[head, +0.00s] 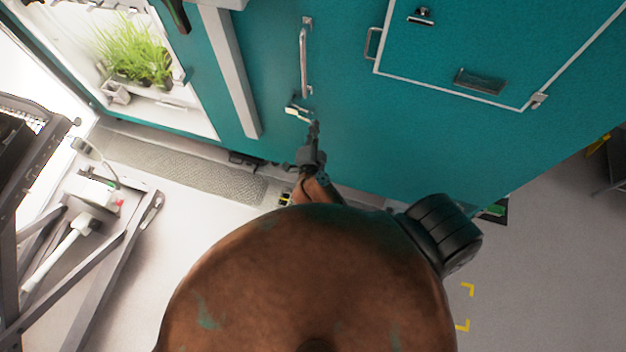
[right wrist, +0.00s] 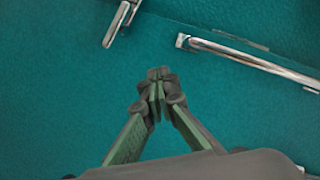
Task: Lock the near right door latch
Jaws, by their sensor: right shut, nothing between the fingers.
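The door latch (head: 299,111) is a small pale metal lever on the teal chamber front, just below a long vertical door handle (head: 304,62). In the right wrist view the latch (right wrist: 121,22) is at the top, left of the handle bar (right wrist: 250,60). My right gripper (head: 314,127) points at the teal front, just below and right of the latch in the head view. Its fingertips (right wrist: 160,80) are together and empty, with a visible gap between them and the latch in the wrist view. My left gripper is not in view.
A framed teal hatch (head: 480,50) with its own small handles is at the upper right. A lit chamber with green plants (head: 135,50) stands open at the left. A metal cart (head: 75,240) is at the lower left. Open floor lies at the lower right.

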